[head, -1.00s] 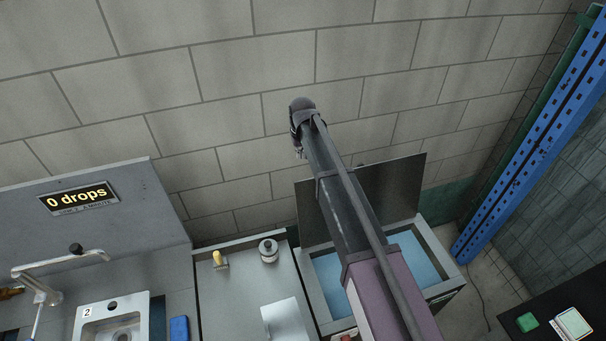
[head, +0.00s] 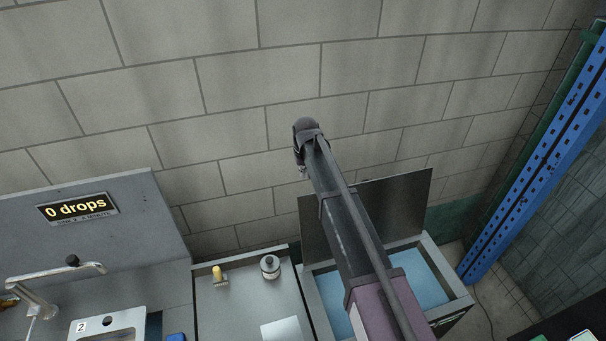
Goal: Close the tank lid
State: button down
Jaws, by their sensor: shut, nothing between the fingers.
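The tank (head: 440,281) is a grey box with light blue inside, at the lower right of centre in the head view. Its lid (head: 403,206) is a dark flat panel, open and standing roughly upright at the tank's back edge near the wall. My arm crosses in front of the tank and hides the middle of the lid. My gripper (head: 302,170) is small at the arm's far end, just above the lid's upper left corner in the picture. It looks shut and empty. Its depth relative to the lid is unclear.
Left of the tank is a grey counter (head: 240,300) with a bottle (head: 270,267), a yellow-handled brush (head: 218,274) and a white item (head: 281,330). A sink (head: 108,328) and tap (head: 57,270) are farther left. A blue rack post (head: 540,150) stands at right. A block wall is behind.

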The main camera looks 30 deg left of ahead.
notch_tip(320, 180, down, 6)
jog(key=s+d+b, duration=0.2)
jog(key=b, duration=0.3)
jog(key=shift+d+f+b, duration=0.2)
jog(key=shift+b, duration=0.15)
dwell(0.4)
jog(key=shift+s, duration=0.1)
dwell(0.4)
